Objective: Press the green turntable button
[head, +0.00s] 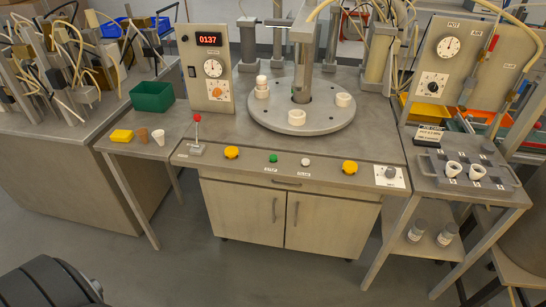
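The green button (273,158) sits on the front ledge of the workbench (215,178), between a yellow knob on its left and a white button on its right. A small label plate is just below it. The round grey turntable (330,122) stands behind it, carrying several white ring-shaped pieces, with a vertical column over its middle. Neither of my grippers shows in the head view. A dark rounded shape, which I cannot identify, is at the bottom left corner.
Yellow knobs (232,152) and a white button (306,162) share the ledge. A red-tipped lever (197,131) stands at its left end. A panel (206,68) reads 0137. A side table with a green bin (152,96) is left; a tray (468,170) is right. Floor in front is clear.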

